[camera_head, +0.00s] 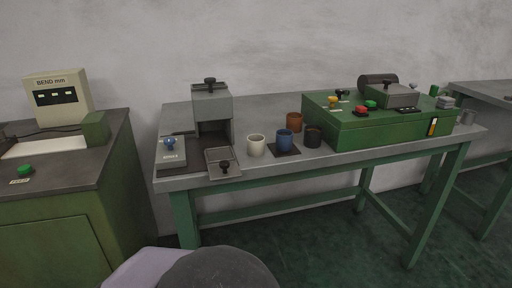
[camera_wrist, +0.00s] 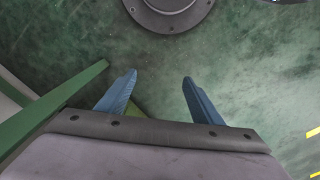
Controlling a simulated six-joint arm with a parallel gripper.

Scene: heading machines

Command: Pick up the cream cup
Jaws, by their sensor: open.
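The cream cup (camera_head: 256,145) stands upright on the grey table top near its front edge, left of a blue cup (camera_head: 284,140) on a dark square mat (camera_head: 285,151). In the wrist view my gripper (camera_wrist: 159,82) has two blue fingers set wide apart with nothing between them. It points down at the green floor, and no cup shows there. In the head view the gripper's fingers do not show.
A dark cup (camera_head: 313,137) and a brown cup (camera_head: 294,122) stand right of the cream cup. A green machine box (camera_head: 380,124) fills the table's right part.

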